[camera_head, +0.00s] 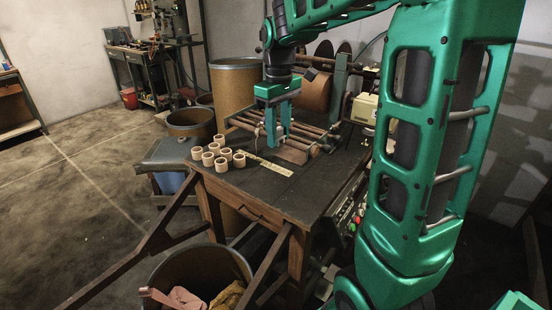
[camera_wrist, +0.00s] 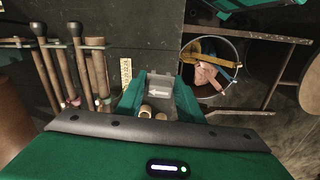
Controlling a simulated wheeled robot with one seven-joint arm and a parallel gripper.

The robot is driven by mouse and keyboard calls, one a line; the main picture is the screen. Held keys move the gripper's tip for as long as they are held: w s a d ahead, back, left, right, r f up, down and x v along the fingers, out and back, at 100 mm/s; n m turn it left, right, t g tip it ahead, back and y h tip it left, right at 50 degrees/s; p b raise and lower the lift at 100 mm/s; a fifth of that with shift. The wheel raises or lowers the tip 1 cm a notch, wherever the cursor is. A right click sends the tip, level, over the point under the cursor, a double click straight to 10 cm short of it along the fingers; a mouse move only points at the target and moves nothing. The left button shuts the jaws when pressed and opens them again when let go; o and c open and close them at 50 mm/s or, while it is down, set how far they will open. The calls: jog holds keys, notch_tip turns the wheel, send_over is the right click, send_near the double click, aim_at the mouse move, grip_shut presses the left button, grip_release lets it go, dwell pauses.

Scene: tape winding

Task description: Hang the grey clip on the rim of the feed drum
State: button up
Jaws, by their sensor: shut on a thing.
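My gripper (camera_head: 278,138) hangs over the worktable, fingers pointing down, in front of the bar rack. In the wrist view its green fingers are shut on a grey piece with a white arrow, which looks like the grey clip (camera_wrist: 158,88). In the head view I cannot make out the clip. Several drums are in view: a tall tan drum (camera_head: 236,86) behind the table, a shorter dark-rimmed one (camera_head: 190,122) to its left, and an open one (camera_head: 176,262) at the front with cloths inside. None bears a readable label, so I cannot tell which is the feed drum.
Several small tan cups (camera_head: 208,158) stand on the dark table (camera_head: 290,202), left of my gripper. A pale strip (camera_head: 268,165) lies beside them. A rack of bars (camera_head: 252,124) is at the table's back. The table's front part is clear.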

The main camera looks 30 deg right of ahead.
aim_at(278, 129)
notch_tip(278, 129, up, 10)
jog(key=shift+f, duration=0.15)
jog(key=w+a+f+m, duration=0.2)
jog(key=w+f, duration=0.2)
jog(key=f, duration=0.3)
jog(key=w+a+f+m, duration=0.2)
jog(key=w+f, duration=0.3)
jog(key=f, duration=0.3)
jog(key=w+a+f+m, duration=0.2)
jog(key=w+a+f, duration=0.2)
jog(key=f, duration=0.3)
jog(key=shift+w+a+f+m, duration=0.15)
jog(key=shift+w+m, duration=0.25)
jog(key=shift+w, duration=0.35)
